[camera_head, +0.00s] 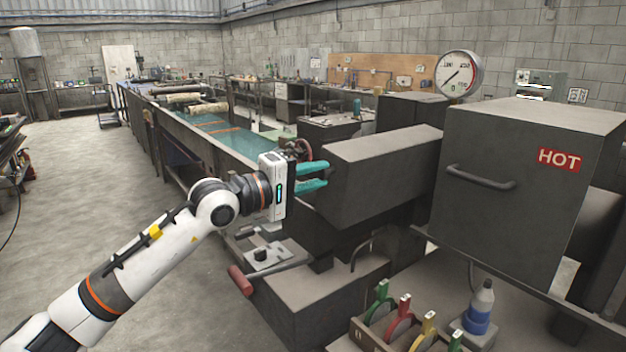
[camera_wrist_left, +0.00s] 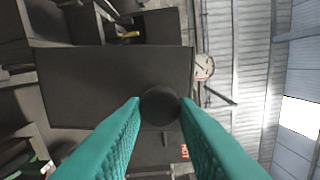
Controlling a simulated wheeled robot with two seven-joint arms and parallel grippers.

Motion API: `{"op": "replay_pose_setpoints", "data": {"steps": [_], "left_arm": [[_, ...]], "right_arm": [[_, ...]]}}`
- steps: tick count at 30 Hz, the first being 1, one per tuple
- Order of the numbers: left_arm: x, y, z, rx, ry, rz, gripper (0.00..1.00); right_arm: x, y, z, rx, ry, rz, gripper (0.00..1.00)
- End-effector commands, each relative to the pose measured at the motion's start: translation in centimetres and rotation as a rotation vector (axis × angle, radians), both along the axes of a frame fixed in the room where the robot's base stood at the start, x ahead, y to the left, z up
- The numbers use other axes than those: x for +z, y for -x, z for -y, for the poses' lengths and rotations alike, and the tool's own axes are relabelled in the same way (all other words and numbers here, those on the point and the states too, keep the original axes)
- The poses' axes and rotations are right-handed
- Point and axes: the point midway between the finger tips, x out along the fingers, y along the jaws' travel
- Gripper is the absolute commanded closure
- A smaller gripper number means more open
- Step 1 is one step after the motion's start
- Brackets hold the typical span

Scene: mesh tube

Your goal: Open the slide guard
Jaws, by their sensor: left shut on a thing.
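The slide guard appears to be the long dark grey metal box (camera_head: 375,165) right of the middle in the head view. It also fills the left and middle of the left wrist view (camera_wrist_left: 90,88). A round black knob (camera_wrist_left: 160,106) sticks out of its end face. My left gripper (camera_head: 318,178) is at the box's left end, its two teal fingers one above the other. In the left wrist view the fingertips are on both sides of the knob, shut on it. The knob is hardly visible in the head view. My right gripper is not in view.
A dark cabinet with a handle (camera_head: 482,180) and a red HOT sign (camera_head: 559,159) stands at the right. A dial gauge (camera_head: 459,74) is behind it. A red-handled lever (camera_head: 241,281) lies below my left gripper. The left floor is clear.

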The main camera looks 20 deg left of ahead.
Motion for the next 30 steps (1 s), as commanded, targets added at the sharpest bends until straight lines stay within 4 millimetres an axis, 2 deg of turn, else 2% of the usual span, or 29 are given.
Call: {"op": "replay_pose_setpoints", "data": {"steps": [8,9,12,13,23,26,30], "left_arm": [[0.3,0.0,-0.1,0.002,0.002,0.006,1.00],[0.3,0.0,-0.1,0.002,0.002,0.006,0.70],[0.3,0.0,-0.1,0.002,0.002,0.005,0.54],[0.3,0.0,-0.1,0.002,0.002,0.005,0.52],[0.0,0.3,-0.4,0.003,0.001,0.002,0.52],[-0.2,1.2,-1.2,0.004,-0.001,0.003,0.52],[-0.4,3.4,-2.9,0.005,-0.003,0.002,0.52]], "right_arm": [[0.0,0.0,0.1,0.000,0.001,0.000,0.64],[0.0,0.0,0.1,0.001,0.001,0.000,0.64],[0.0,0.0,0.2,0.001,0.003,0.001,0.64],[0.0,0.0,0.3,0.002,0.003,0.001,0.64],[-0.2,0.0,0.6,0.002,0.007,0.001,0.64],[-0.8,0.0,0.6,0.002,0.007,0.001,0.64],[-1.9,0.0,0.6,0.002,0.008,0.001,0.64]]}}
